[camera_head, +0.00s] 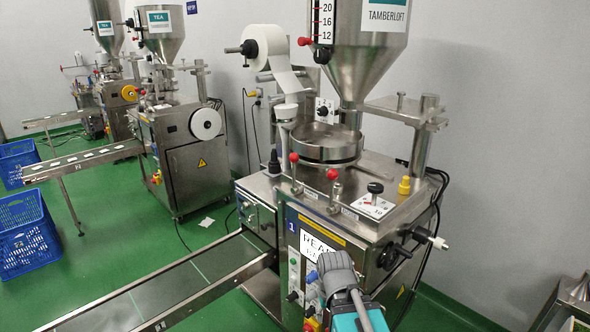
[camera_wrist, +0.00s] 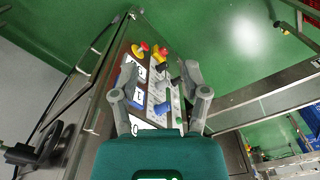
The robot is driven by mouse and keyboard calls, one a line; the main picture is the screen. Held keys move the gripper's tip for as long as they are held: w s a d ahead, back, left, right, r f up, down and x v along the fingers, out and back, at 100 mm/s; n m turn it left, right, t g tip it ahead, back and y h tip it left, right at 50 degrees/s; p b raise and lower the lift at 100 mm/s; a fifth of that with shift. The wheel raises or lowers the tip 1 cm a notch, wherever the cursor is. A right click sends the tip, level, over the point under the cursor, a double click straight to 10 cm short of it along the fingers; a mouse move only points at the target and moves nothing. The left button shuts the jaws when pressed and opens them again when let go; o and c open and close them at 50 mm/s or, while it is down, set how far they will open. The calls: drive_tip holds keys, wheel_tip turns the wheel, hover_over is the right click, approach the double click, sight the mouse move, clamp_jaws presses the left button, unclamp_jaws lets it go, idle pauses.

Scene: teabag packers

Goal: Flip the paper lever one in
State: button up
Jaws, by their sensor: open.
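Machine one (camera_head: 330,215) is a steel packer with a "1" on its front. On its top, two upright levers with red knobs, a left one (camera_head: 294,158) and a right one (camera_head: 333,174), stand in front of the round pan. I cannot read their labels, so I cannot tell which is the paper lever. My gripper (camera_head: 335,265) is in front of the machine's front panel, below and apart from both levers. In the wrist view my gripper (camera_wrist: 157,82) is open and empty, its fingers on either side of the panel (camera_wrist: 150,88). The levers are not clear there.
The panel carries a blue knob (camera_wrist: 163,108), a black switch (camera_wrist: 162,67) and a red-and-yellow button (camera_wrist: 139,49). A conveyor (camera_head: 185,280) runs out left. A black-topped knob (camera_head: 375,188) stands right of the levers. Blue crates (camera_head: 28,245) sit far left.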

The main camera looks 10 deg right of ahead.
drive_tip(key=shift+w, duration=0.3)
drive_tip(key=shift+c, duration=1)
drive_tip(key=shift+w+r+m+t, duration=0.15)
drive_tip(key=shift+w+m+t, duration=0.45)
drive_tip(key=shift+w, duration=0.5)
clamp_jaws()
drive_tip(key=w+r+m+t+p, duration=0.1)
drive_tip(key=w+r+m+t, duration=0.25)
drive_tip(key=w, duration=0.45)
drive_tip(key=w+r+m+t, duration=0.3)
drive_tip(key=w+m+t, duration=0.2)
drive_tip(key=w, duration=0.4)
drive_tip(key=w+r+m+t+p, duration=0.1)
drive_tip(key=w+r+m+t, duration=0.3)
drive_tip(key=r, duration=0.4)
drive_tip(key=w+a+r+m+t, duration=0.1)
drive_tip(key=w+r+m+t, duration=0.4)
drive_tip(key=r, duration=0.4)
drive_tip(key=shift+w+a+r+t+y+p, duration=0.25)
drive_tip(key=shift+w+t, duration=0.4)
drive_tip(key=shift+w, duration=0.65)
drive_tip(key=shift+d, duration=0.1)
